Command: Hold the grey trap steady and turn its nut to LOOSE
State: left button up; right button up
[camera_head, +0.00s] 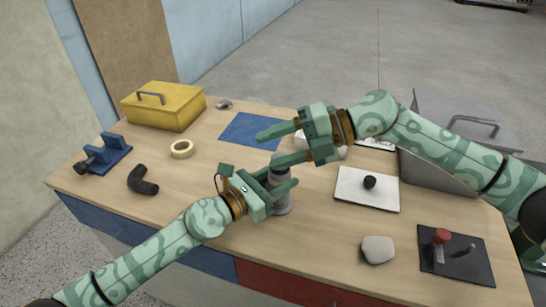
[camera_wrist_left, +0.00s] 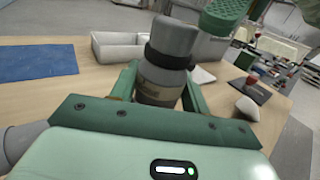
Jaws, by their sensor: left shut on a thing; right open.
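The grey trap (camera_head: 282,206) stands upright near the middle of the wooden table, partly hidden by my grippers. In the left wrist view the trap (camera_wrist_left: 176,35) is a grey cylinder with a dark ring (camera_wrist_left: 168,57) around it; I cannot make out a LOOSE mark. My left gripper (camera_head: 284,176) is shut on the trap, with one finger on each side of its body. My right gripper (camera_head: 264,149) is open, with its fingers pointing left above and behind the trap. Part of my right gripper shows at the top of the left wrist view, apart from the trap.
A white board with a black knob (camera_head: 352,190) lies right of the trap. A pale stone-like lump (camera_head: 378,250) and a black plate with a red knob (camera_head: 455,265) are front right. A yellow toolbox (camera_head: 163,108), tape roll (camera_head: 174,152) and black elbow (camera_head: 142,184) are left.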

aim_at(272, 157)
jog(key=s+d+f+m+t, duration=0.1)
jog(key=d+f+m+t, duration=0.4)
jog(key=m, duration=0.8)
jog(key=s+d+f+m+t, duration=0.1)
jog(key=d+m+t, duration=0.2)
jog(key=m+t, duration=0.7)
jog(key=w+a+m+g, duration=0.1)
jog(key=w+a, duration=0.1)
jog(key=a, duration=0.1)
jog(key=w+a+m+g, duration=0.1)
jog(key=w+a, duration=0.1)
jog(key=a, duration=0.1)
jog(key=w+a+m+g, duration=0.1)
jog(key=w+a, duration=0.1)
jog(key=a, duration=0.1)
jog(key=shift+w+a+f, duration=0.1)
jog(key=shift+w, duration=0.1)
jog(key=c, duration=1)
